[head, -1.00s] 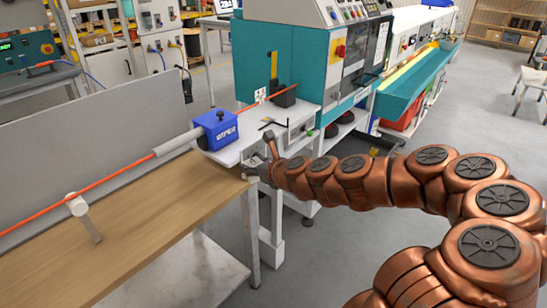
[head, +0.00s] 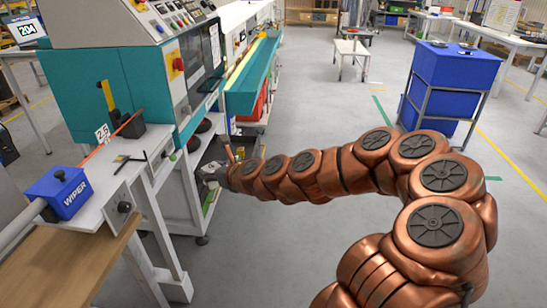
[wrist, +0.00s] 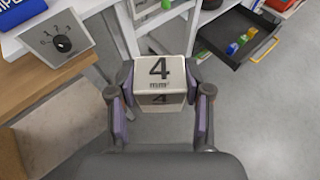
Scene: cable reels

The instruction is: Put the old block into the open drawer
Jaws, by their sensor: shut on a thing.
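A white block (wrist: 160,72) marked "4 mm²" in black sits between the fingers of my gripper (wrist: 160,100) in the wrist view. The gripper is shut on it and holds it above the grey floor. The open drawer (wrist: 236,55) is at the upper right of the wrist view, dark inside, with a yellow handle (wrist: 264,50) and a few small coloured blocks (wrist: 238,44) in it. The block is left of the drawer in that view, not over it. In the head view my gripper (head: 212,174) is in front of the machine's lower cabinet, and the held block is hard to make out.
A blue box marked WIPER (head: 62,192) stands on the white bench top (head: 110,205) at left. A "2.5" card (head: 102,133) stands by the orange cable. A dial box (wrist: 58,40) hangs at the bench edge. Blue bins (head: 445,85) stand far right; floor between is clear.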

